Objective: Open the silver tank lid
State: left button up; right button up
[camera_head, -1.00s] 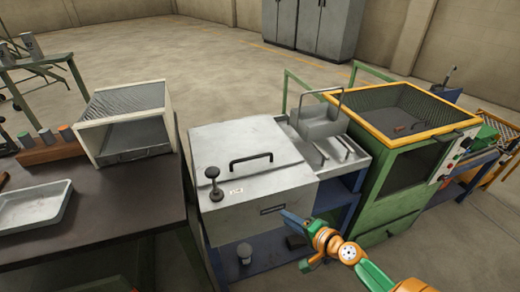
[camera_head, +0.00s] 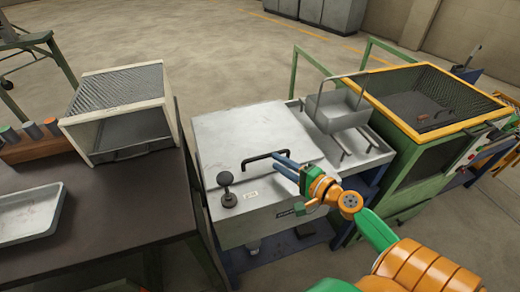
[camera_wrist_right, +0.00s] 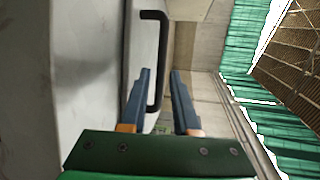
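The silver tank (camera_head: 262,215) stands in the middle of the head view with its flat lid (camera_head: 250,132) down. A black bar handle (camera_head: 267,158) is on the lid near its front edge, and a black knob (camera_head: 226,180) stands to the left of it. My right gripper (camera_head: 280,162) is at the right end of the handle. In the right wrist view its two blue fingers (camera_wrist_right: 160,72) are apart, and the black handle (camera_wrist_right: 162,60) shows in the gap between them. I cannot tell how deep the handle lies between the fingers. My left gripper is not in view.
A dark table (camera_head: 120,205) with a metal tray (camera_head: 28,218) and a white box (camera_head: 122,118) stands to the left. A green and yellow cabinet (camera_head: 415,175) is farther right.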

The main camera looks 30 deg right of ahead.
aim_at(267, 156)
jog(key=x, duration=0.5)
jog(key=shift+w+a, duration=0.2)
jog(key=shift+w, duration=0.15)
jog(key=shift+s+r, duration=0.1)
grip_shut()
dwell(1.1)
